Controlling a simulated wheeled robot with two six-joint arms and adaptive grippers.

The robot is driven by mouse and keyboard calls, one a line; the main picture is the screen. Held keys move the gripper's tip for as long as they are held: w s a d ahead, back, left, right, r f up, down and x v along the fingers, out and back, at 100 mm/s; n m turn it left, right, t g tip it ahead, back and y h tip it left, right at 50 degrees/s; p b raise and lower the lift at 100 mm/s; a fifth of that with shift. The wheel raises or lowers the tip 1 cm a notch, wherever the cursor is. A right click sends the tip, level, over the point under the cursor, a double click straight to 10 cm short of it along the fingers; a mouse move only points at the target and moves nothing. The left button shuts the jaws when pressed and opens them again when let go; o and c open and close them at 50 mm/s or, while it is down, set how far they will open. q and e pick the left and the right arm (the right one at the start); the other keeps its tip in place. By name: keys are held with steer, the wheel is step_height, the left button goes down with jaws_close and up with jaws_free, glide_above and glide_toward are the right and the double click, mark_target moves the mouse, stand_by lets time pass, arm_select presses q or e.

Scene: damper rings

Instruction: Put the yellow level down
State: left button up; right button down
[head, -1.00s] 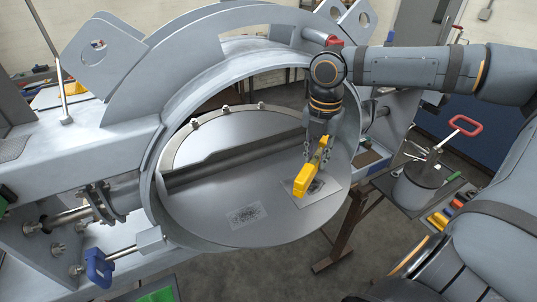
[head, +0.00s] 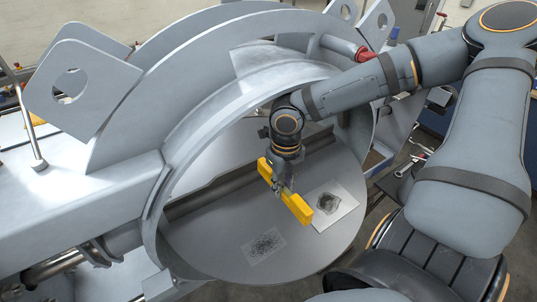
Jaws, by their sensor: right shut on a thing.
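The yellow level (head: 298,208) is a bar in my right gripper (head: 280,190), which is shut around its middle. The gripper hides that middle part. The level slants from upper left to lower right, inside the large grey ring and over the round metal disc (head: 215,225). Its lower right end appears beside the left edge of a light square plate with a dark, rough-edged patch (head: 335,205). I cannot tell whether the level touches the disc. My left gripper is not in view.
The thick grey ring (head: 160,190) surrounds the disc and my right forearm reaches in over its right side. A speckled rectangular patch (head: 264,246) lies on the disc's lower part. A dark bar (head: 190,203) crosses behind the disc. The disc's left part is bare.

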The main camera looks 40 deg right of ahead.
mark_target(283, 196)
steer(key=shift+w+r, duration=0.1)
steer(key=shift+s+r, duration=0.1)
steer(key=shift+s, duration=0.1)
steer(key=shift+r+p, duration=0.1)
steer(key=shift+p, duration=0.25)
step_height(283, 196, down, 2)
steer(key=shift+w+b, duration=0.1)
steer(key=shift+b, duration=0.65)
step_height(283, 196, down, 3)
steer(key=shift+r+b, duration=0.1)
steer(key=shift+b, duration=0.95)
steer(key=shift+f, duration=0.25)
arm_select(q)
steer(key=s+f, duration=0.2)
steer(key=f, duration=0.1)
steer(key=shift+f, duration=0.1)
